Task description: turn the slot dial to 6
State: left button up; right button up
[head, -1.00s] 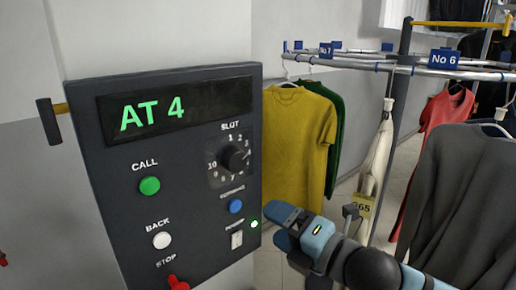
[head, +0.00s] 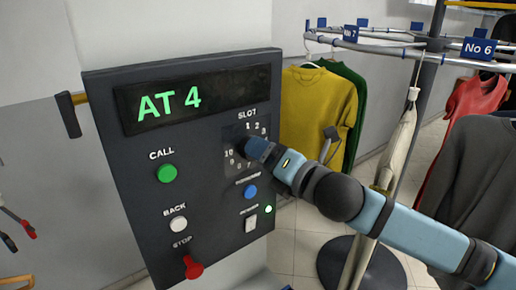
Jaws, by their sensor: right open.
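The slot dial (head: 241,143) is a black knob on the dark control panel (head: 130,185), ringed by white numbers under the word SLOT. My right gripper (head: 254,148) is open at the dial, its fingertips over the knob and hiding most of it. I cannot tell whether the fingers touch the knob, nor where its pointer stands. The green display (head: 170,103) reads AT 4. My left gripper is not in view.
The panel also has a green CALL button (head: 167,173), a white BACK button (head: 179,225), a red STOP knob (head: 193,267) and a blue button (head: 251,192). A garment rail with a yellow sweater (head: 310,108) stands at the right.

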jog(key=x, duration=0.2)
jog(key=shift+w+a, duration=0.25)
jog(key=shift+a, duration=0.05)
jog(key=shift+c, duration=0.6)
jog(key=c, duration=0.8)
